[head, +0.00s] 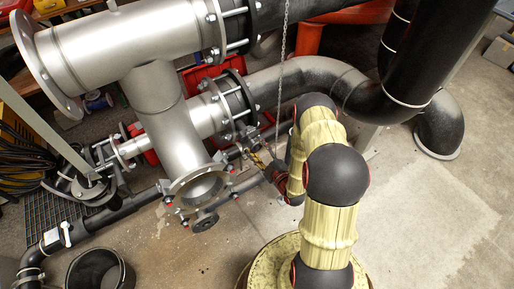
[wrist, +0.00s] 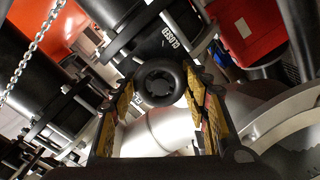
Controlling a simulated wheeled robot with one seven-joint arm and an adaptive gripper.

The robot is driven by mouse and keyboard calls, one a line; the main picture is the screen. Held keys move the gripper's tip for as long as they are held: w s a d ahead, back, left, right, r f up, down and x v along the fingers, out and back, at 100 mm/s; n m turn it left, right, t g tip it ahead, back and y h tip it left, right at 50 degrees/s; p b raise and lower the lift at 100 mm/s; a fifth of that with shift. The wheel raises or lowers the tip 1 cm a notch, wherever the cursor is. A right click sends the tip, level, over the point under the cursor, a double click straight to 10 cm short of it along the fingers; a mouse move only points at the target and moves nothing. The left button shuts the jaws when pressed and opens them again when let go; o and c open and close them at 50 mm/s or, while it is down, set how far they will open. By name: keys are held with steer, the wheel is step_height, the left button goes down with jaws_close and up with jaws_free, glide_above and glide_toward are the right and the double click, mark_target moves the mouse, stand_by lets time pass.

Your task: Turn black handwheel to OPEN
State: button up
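The black handwheel (wrist: 160,83) shows in the wrist view as a small round ring with a dark hub. It lies between the fingertips of my gripper (wrist: 159,90). The fingers have yellow inner pads and stand wide apart, one on each side of the wheel. I cannot tell whether the pads touch its rim. A white CLOSED marking (wrist: 170,38) is on the black part just above the wheel. In the head view my gripper (head: 256,158) is by the flanged valve area below the black pipe; I cannot make out this handwheel clearly there.
Grey pipework (head: 125,45) with bolted flanges fills the upper left. A chain (head: 282,60) hangs close to my arm and also shows in the wrist view (wrist: 28,50). A black bucket (head: 98,270) stands lower left. Clear floor (head: 425,220) lies at right.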

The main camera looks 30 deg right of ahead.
steer(key=c, duration=0.6)
